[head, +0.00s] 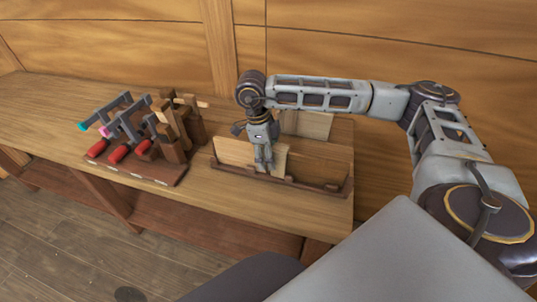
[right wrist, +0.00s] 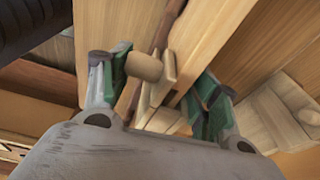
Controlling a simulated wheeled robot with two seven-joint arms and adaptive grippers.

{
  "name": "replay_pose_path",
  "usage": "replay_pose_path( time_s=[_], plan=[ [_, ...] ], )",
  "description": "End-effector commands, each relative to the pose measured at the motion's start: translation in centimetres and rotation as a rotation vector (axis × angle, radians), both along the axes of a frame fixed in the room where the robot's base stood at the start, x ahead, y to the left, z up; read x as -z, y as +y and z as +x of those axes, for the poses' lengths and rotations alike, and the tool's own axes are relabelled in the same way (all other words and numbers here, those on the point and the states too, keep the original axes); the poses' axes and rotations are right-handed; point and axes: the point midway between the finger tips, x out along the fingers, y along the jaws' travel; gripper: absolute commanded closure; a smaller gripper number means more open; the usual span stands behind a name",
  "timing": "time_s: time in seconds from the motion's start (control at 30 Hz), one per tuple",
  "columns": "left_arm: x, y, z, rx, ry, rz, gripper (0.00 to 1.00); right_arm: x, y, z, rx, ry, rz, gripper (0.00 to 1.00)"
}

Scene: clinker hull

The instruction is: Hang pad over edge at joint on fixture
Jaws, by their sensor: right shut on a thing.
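The fixture (head: 325,188) is a long dark wooden rail on the bench, holding upright boards. A lighter board (head: 232,151) stands at its left and a browner board (head: 308,166) at its right, with a joint between them. My right gripper (head: 264,166) is at the boards near that joint, pointing down. In the right wrist view, its green-sided fingers (right wrist: 160,85) are shut on the pad (right wrist: 146,67), a small pale wooden piece with a round knob and thin plates. The plates are close to the board edge; I cannot tell whether they straddle it. My left gripper is out of view.
A dark wooden rack (head: 135,171) with several clamps, some with red handles, stands left of the fixture on the bench (head: 240,205). A pale block (head: 306,124) stands behind the boards. The plank wall rises close behind. The bench's front strip is clear.

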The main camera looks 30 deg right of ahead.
Motion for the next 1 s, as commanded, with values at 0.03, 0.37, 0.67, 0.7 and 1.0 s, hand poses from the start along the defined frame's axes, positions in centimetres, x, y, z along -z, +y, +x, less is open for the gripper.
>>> replay_pose_path(
  time_s=[0.03,0.37,0.67,0.7,1.0],
  plan=[
    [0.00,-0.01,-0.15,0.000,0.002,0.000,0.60,-0.02,0.01,0.01,0.000,0.000,0.000,0.86],
    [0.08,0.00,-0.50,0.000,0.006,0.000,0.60,0.04,0.01,-0.01,0.000,0.000,0.000,0.86],
    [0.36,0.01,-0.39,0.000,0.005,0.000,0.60,0.30,0.02,-0.01,0.000,0.000,0.000,0.86],
    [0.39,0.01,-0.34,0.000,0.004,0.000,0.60,0.33,0.02,-0.01,0.000,0.000,0.000,0.86],
    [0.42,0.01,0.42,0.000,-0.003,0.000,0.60,0.40,0.02,-0.01,0.000,0.000,0.000,0.21]
  ],
)
